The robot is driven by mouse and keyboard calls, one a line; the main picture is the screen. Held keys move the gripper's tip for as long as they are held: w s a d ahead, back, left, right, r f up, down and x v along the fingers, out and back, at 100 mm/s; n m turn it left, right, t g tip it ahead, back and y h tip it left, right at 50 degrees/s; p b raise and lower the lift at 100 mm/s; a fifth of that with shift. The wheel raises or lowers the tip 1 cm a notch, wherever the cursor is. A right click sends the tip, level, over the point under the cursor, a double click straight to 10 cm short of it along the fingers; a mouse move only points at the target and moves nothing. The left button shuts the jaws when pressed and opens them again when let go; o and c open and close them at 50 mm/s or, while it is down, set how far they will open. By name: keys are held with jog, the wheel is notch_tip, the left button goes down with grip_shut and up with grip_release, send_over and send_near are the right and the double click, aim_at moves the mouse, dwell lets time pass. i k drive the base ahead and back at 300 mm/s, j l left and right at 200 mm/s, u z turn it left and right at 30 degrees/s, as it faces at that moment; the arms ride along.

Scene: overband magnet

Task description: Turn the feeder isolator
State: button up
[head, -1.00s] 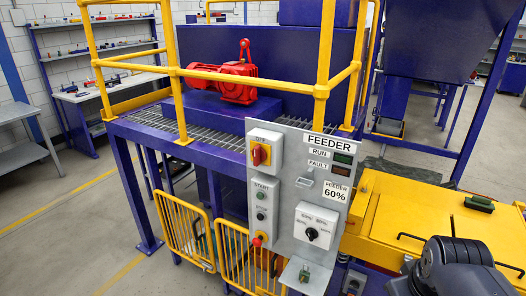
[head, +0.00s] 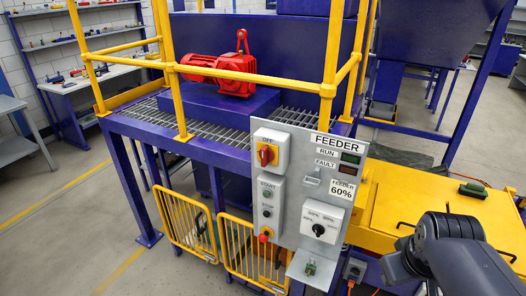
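The feeder isolator (head: 267,154) is a red rotary handle on a yellow plate, in a pale box at the upper left of the grey feeder panel (head: 293,194). The word OFF shows above the handle. Below it is a box with a green START button (head: 267,194), a black button and a red mushroom button (head: 265,235) on yellow. A dark part of my arm (head: 450,245) shows at the lower right, well apart from the panel. My gripper is not in the picture.
Yellow railings (head: 240,76) and a red motor (head: 225,75) stand behind the panel. Yellow gates (head: 187,226) are below left. A small shelf (head: 309,268) juts from the panel's foot. A yellow cover (head: 415,205) lies right of it. The floor at left is clear.

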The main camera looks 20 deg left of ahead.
aim_at(266, 156)
jog(key=j+z, duration=0.4)
jog(key=j, duration=1.85)
jog(key=l+u, duration=0.15)
jog(key=l, duration=0.6)
jog(key=l+u, duration=0.1)
jog(key=l, duration=0.6)
jog(key=j+z, duration=0.25)
jog(key=j, duration=1.2)
jog(key=l+u, duration=0.1)
jog(key=l, duration=0.45)
jog(key=k, duration=0.05)
